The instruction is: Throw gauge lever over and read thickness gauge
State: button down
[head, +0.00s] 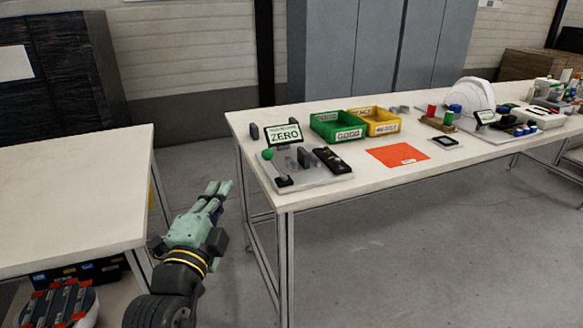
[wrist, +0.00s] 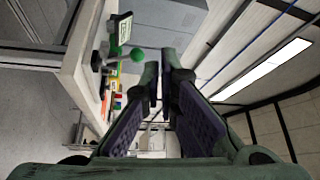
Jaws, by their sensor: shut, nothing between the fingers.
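The thickness gauge (head: 310,168) stands on a grey plate at the near left corner of the right-hand table in the head view. Its display (head: 284,135) reads "ZERO". The gauge lever has a green ball knob (head: 267,154) at the left of the plate; the knob also shows in the wrist view (wrist: 138,54). My gripper (head: 219,187) is shut and empty. It is over the gap between the two tables, to the left of the gauge and apart from it. In the wrist view my fingers (wrist: 165,75) point forward, with the knob just left of them.
Behind the gauge stand a green bin (head: 337,124) and a yellow bin (head: 374,121). An orange mat (head: 398,156) lies to the right, with a white helmet shell (head: 472,93) farther off. Another white table (head: 75,195) stands left. The floor between the tables is clear.

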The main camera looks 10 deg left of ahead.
jog(key=d, duration=0.1)
jog(key=d+f+m+h, duration=0.2)
jog(key=shift+w+d+g, duration=0.15)
jog(key=shift+w+g, duration=0.1)
jog(key=shift+g, duration=0.15)
jog(key=p, duration=0.5)
send_near(267, 154)
jog(key=w, duration=0.6)
jog(key=shift+r, duration=0.2)
jog(key=shift+w, duration=0.4)
jog(key=shift+w+d+r+m, duration=0.15)
jog(key=shift+m, duration=0.15)
